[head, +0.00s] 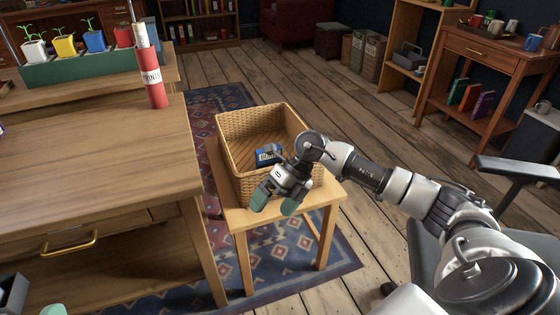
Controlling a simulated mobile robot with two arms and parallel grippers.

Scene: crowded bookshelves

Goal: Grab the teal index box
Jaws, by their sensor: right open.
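My right gripper (274,203) is open, its green-padded fingers pointing down over the front edge of a wicker basket (235,126) on a small wooden stool. A small dark blue item with a pale label (267,155) lies in the basket, just behind the gripper and partly hidden by it. I cannot tell whether it is the teal index box; no clearly teal box shows. A green tip (53,310) at the bottom left edge looks like a fingertip of my left gripper; the rest is out of frame.
A wooden desk (90,160) fills the left, with a red labelled tube (153,88) near its far corner and potted plants in a green planter (80,68) behind. A side table (495,52) with mugs and books stands at right. Floor between is clear.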

